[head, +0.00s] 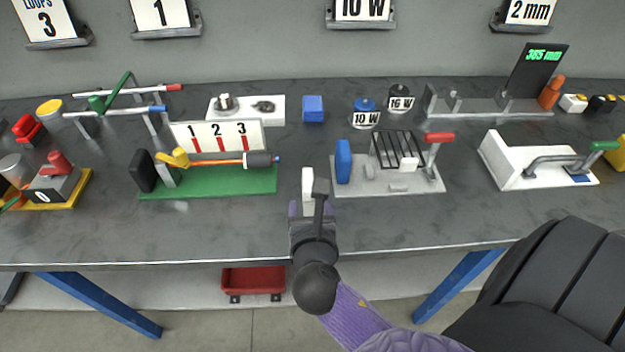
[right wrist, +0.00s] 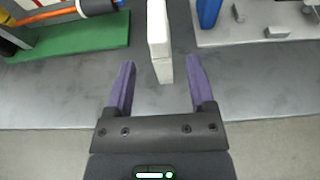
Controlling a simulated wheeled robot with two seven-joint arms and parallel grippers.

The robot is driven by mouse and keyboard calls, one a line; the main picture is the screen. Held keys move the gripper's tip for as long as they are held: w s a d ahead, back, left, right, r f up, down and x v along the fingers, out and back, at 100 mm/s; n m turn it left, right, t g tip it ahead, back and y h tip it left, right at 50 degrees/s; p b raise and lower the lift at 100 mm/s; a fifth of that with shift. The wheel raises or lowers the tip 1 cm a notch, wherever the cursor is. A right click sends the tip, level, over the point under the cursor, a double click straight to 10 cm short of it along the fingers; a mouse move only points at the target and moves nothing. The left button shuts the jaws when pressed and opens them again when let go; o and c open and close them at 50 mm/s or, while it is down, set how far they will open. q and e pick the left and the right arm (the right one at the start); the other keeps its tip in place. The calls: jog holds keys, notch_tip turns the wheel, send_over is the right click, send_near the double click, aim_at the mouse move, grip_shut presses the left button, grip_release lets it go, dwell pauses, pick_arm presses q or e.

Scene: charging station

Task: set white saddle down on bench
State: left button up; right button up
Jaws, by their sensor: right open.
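The white saddle (head: 307,187) is a narrow white block at the front middle of the grey bench (head: 225,232), between the green base and the light grey plate. It also shows in the right wrist view (right wrist: 158,40), between the purple fingers with a gap on each side. My right gripper (head: 309,206) is open around the near end of the saddle and does not visibly touch it. The saddle seems to rest on the bench, but its underside is hidden. My left gripper is out of view.
A green base (head: 225,182) with a 1-2-3 panel (head: 218,136) stands to the left. A grey plate (head: 390,187) with a blue post (head: 343,162) and red-handled lever (head: 438,138) stands close on the right. The bench's front strip is clear.

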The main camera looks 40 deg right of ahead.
jog(key=v, duration=0.5)
jog(key=s+a+f+m+g+y, duration=0.2)
jog(key=s+f+m+g, duration=0.15)
jog(key=f, duration=0.65)
jog(key=s+a+f+m+g+y, duration=0.2)
jog(key=s+f+m+y, duration=0.15)
jog(key=f, duration=0.65)
jog(key=s+d+f+m+g, duration=0.2)
jog(key=s+f+m, duration=0.4)
jog(key=s+m, duration=0.4)
jog(key=s+d+f+m+g+y, duration=0.1)
jog(key=s+f+m+g, duration=0.3)
jog(key=s+f+m, duration=0.3)
jog(key=s+m, duration=0.3)
jog(key=s, duration=0.1)
jog(key=shift+d+f+p, duration=0.3)
jog(key=shift+d+p, duration=0.1)
